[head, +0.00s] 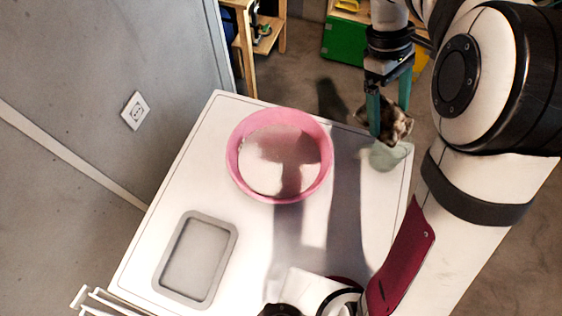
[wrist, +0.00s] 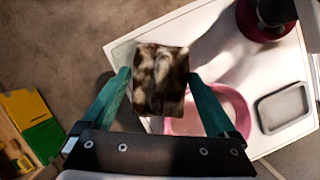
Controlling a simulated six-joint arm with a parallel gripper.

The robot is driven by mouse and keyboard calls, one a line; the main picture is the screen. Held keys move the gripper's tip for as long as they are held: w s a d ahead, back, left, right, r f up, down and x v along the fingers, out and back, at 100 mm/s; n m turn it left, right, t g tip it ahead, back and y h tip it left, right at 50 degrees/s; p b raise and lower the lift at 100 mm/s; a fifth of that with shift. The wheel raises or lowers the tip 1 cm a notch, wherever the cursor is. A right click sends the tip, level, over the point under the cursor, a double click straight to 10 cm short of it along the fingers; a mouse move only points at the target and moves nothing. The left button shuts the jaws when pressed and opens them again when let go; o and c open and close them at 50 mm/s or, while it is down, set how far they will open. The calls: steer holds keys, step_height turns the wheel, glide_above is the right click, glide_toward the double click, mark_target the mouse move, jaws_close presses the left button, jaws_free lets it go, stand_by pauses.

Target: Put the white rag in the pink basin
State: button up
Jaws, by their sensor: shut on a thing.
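My gripper (head: 390,108) is shut on a mottled brown, black and cream piece (head: 398,126), which looks like crumpled cloth. In the wrist view my gripper (wrist: 159,78) has this patterned piece (wrist: 161,80) between its teal fingers. It is held above the far right corner of the white table. The pink basin (head: 232,172) stands on the table, left of my gripper in the head view. A pale, round surface fills its inside; I cannot tell whether it is the basin's floor or something white. In the wrist view the basin (wrist: 241,106) is partly hidden behind the held piece and a finger.
A pale green, see-through thing (head: 388,155) is at the table corner below my gripper. A grey rectangular tray (head: 165,262) lies at the table's near left. The white table (head: 200,150) has bare room around the basin. A wall stands left; a wooden shelf (head: 247,45) stands behind.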

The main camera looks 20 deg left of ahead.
mark_target(359, 112)
steer(key=a+f+n+t, duration=0.1)
steer(key=n, duration=0.1)
steer(key=a+f+n+t, duration=0.1)
steer(key=a+n, duration=0.1)
steer(key=n, duration=0.1)
steer(key=a+f+n+t, duration=0.1)
steer(key=a+n, duration=0.1)
steer(key=n, duration=0.1)
steer(key=shift+w+f, duration=0.3)
steer(key=shift+f, duration=0.1)
steer(key=s+a+f+n+t+y, duration=0.2)
steer(key=s+a+f+n, duration=0.1)
steer(key=a+n, duration=0.45)
steer(key=s+a+f+n+t+y, duration=0.1)
steer(key=s+a+f+n+y, duration=0.2)
steer(key=a+n, duration=0.4)
steer(key=shift+n+h, duration=0.5)
steer(key=shift+n, duration=0.25)
steer(key=f, duration=1)
steer(key=shift+s+d, duration=0.3)
steer(key=shift+s, duration=0.05)
steer(key=shift+f, duration=0.4)
steer(key=o, duration=0.9)
steer(key=shift+o, duration=0.5)
